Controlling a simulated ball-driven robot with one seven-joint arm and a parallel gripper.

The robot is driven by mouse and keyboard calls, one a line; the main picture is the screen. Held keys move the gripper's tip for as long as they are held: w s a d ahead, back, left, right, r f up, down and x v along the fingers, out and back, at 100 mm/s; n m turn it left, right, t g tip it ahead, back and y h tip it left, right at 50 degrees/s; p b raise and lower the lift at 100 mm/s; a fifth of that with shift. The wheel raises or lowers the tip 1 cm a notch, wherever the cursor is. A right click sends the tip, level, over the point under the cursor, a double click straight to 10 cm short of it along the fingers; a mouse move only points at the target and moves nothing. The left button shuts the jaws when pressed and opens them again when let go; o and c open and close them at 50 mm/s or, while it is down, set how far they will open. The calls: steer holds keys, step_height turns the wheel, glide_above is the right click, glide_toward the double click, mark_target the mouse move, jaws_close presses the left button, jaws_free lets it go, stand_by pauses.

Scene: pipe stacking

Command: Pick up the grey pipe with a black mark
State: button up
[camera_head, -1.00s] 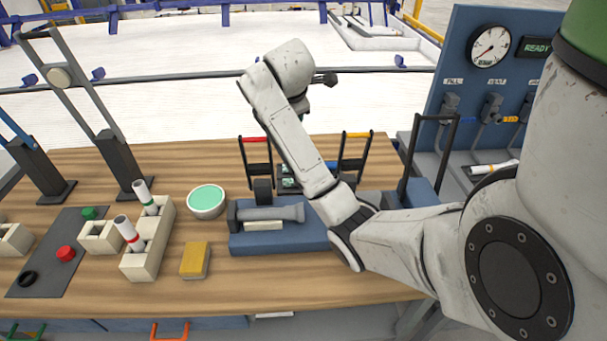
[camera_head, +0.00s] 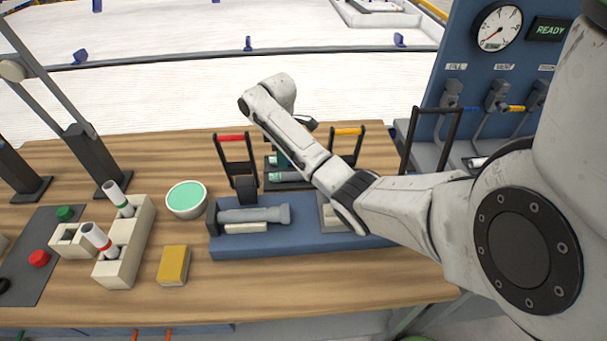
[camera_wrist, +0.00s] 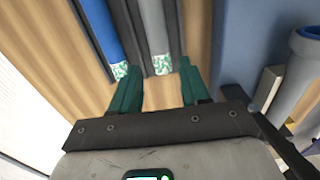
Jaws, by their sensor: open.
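In the wrist view, a grey pipe (camera_wrist: 154,25) and a blue pipe (camera_wrist: 98,25) lie side by side in a dark rack (camera_wrist: 127,30), each with a speckled green-and-white end. No black mark shows clearly on the grey pipe. My gripper (camera_wrist: 159,66) is open, its two teal fingers on either side of the grey pipe's near end. I cannot tell whether they touch it. In the head view, the rack (camera_head: 272,186) with pipes is behind my arm, which hides part of it and most of my gripper.
A blue tray (camera_head: 300,243) with a large grey flanged tube (camera_head: 255,214) stands in front of the rack. Red (camera_head: 233,137) and orange (camera_head: 348,131) handles flank the rack. White pipes stand in cream blocks (camera_head: 127,245) at left, near a green-topped bowl (camera_head: 187,202) and yellow sponge (camera_head: 173,265).

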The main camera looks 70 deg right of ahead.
mark_target(285, 174)
steer(key=shift+s+d+f+p, duration=0.1)
steer(key=shift+f+p, duration=0.1)
steer(key=shift+f, duration=1.8)
steer(key=shift+s+f+p, duration=0.1)
steer(key=shift+f+p, duration=0.1)
steer(key=shift+f, duration=1.75)
steer(key=shift+c, duration=0.3)
steer(key=c, duration=0.8)
